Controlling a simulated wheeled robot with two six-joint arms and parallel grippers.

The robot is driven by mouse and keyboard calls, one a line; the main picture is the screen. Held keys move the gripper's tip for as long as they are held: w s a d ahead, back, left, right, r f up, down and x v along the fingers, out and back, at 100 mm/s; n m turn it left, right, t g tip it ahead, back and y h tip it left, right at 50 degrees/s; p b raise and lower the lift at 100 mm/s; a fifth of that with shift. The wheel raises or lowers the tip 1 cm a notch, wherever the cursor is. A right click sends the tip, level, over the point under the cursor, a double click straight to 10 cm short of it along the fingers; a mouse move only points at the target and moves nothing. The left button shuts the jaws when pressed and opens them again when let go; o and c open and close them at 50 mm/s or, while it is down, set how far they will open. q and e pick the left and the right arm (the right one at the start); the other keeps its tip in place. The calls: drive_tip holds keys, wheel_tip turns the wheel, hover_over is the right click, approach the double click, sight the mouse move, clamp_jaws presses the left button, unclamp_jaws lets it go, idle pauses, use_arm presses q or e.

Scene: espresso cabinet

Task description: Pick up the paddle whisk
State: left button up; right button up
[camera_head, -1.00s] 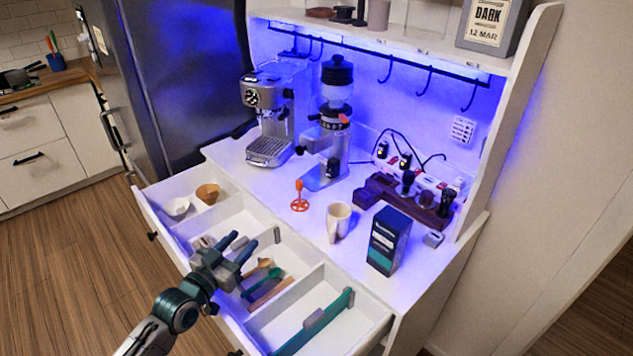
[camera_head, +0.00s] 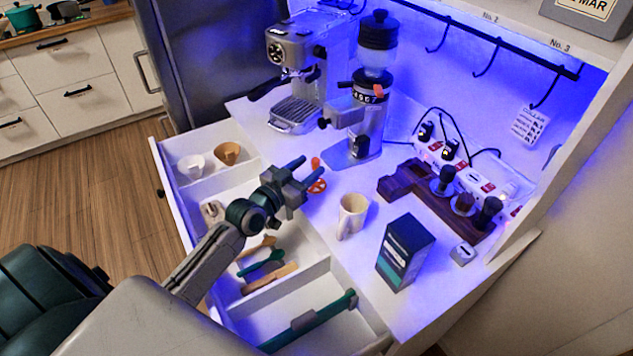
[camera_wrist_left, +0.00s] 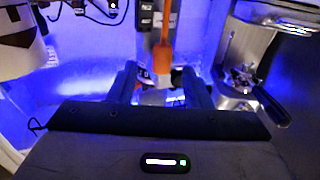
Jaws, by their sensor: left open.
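The paddle whisk (camera_head: 317,185) is orange and stands upright on the white counter, partly hidden behind my left gripper in the head view. In the left wrist view the whisk (camera_wrist_left: 164,52) shows as an orange shaft between and beyond the two dark fingers. My left gripper (camera_head: 309,169) is open, its fingers pointing toward the whisk from the drawer side. It also shows open in the left wrist view (camera_wrist_left: 160,80). Whether a finger touches the whisk I cannot tell. My right gripper is not in view.
A grinder (camera_head: 368,100) and an espresso machine (camera_head: 305,60) stand behind the whisk. A cream cup (camera_head: 351,215) and a dark box (camera_head: 404,252) stand to its right. The open drawer (camera_head: 315,270) with utensils lies below my left arm.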

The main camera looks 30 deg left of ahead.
sight(318, 159)
use_arm(q)
drive_tip(key=shift+x, duration=0.75)
drive_tip(key=p+x, duration=0.1)
drive_tip(key=x, duration=0.2)
drive_tip(key=shift+w, duration=0.2)
drive_tip(key=shift+w+d, duration=0.1)
drive_tip(key=shift+w, duration=0.3)
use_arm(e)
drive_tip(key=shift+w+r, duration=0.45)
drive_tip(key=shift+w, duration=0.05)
use_arm(q)
drive_tip(key=shift+s, duration=0.1)
drive_tip(key=shift+c, duration=0.3)
drive_tip(key=c, duration=0.3)
clamp_jaws()
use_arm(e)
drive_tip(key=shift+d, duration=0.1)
